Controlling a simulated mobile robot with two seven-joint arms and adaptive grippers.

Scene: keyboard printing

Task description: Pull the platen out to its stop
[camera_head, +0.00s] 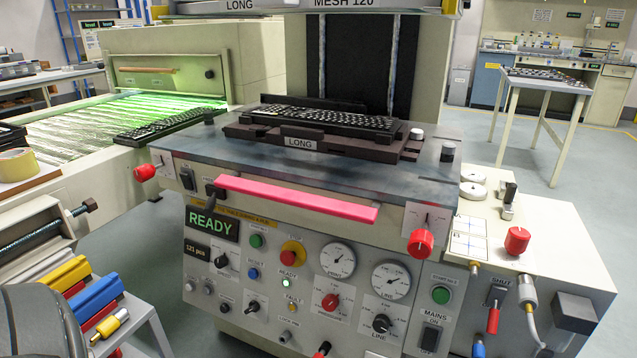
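The platen (215,147) looks to be the grey-blue metal slab on top of the printing machine. A long pink bar handle (295,199) runs along its front edge, with nothing touching it. A dark fixture (243,131) labelled LONG sits on the slab and carries a black keyboard (330,122). Behind it stands a dark upright panel under a sign reading MESH 120. How far the slab is pulled out cannot be told from this one frame. Neither of my grippers shows in the head view.
The front panel has a READY display (212,224), gauges, buttons and red knobs (420,243) near the handle's right end. A green-lit conveyor (75,130) with another keyboard (170,124) is at left. A side shelf (560,262) with knobs and a hose stands at right.

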